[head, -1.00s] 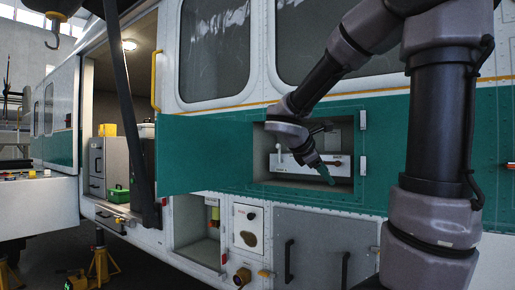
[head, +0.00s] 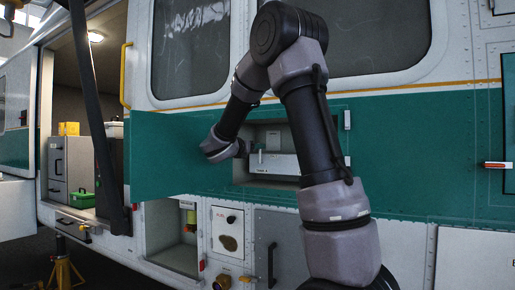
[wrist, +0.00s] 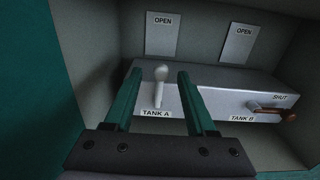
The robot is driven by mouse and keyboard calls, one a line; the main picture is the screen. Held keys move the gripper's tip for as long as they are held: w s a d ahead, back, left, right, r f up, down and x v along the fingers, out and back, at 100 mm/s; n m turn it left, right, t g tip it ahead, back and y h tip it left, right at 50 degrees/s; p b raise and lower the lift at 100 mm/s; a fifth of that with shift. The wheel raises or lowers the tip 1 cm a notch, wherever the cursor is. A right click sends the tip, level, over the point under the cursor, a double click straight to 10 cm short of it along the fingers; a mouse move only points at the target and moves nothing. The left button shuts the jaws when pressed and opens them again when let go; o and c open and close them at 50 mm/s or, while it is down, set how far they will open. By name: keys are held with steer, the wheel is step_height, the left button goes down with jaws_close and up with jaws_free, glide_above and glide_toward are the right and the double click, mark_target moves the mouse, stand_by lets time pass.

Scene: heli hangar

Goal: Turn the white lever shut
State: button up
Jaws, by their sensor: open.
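The white lever (wrist: 160,82) stands up from the front of a grey valve box (wrist: 230,88) above the "TANK A" label. It points up toward an "OPEN" plate (wrist: 164,34). My gripper (wrist: 160,74) is open, with one green finger on each side of the lever; I cannot tell whether either finger touches it. In the head view my gripper (head: 246,149) is at the left part of the recess, partly hiding the box. Any shut mark for Tank A is not visible.
A reddish-brown lever (wrist: 273,112) at "TANK B" lies sideways below a "SHUT" label, to the right. The recess walls enclose the box closely. The open green door (head: 170,155) stands left of the recess.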

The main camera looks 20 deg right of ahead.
steer(key=shift+x, duration=1.5)
jaws_close()
stand_by(0.4)
